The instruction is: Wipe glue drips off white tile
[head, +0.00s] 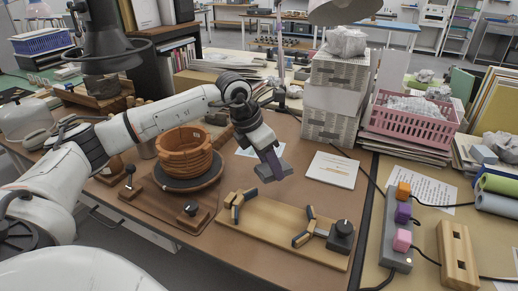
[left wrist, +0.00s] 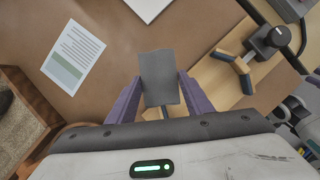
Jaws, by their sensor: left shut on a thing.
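A flat white square (head: 333,170), which looks like the white tile, lies on the brown table right of my left gripper. It has a faint line of marks; I cannot tell whether they are glue drips. A white corner (left wrist: 148,6) shows at the top of the left wrist view. My left gripper (head: 269,160) has purple fingers and is shut on a dark grey pad (head: 274,170). In the left wrist view the pad (left wrist: 158,70) sticks out between the fingers, above the table and apart from the white square. My right gripper is not in view.
A wooden board (head: 270,225) with clamps lies in front of the gripper. A brown coiled pot (head: 184,150) stands on a turntable at left. A printed sheet (left wrist: 75,55) lies nearby. Wrapped boxes (head: 333,100) and a pink basket (head: 412,118) stand behind. A cable runs right of the square.

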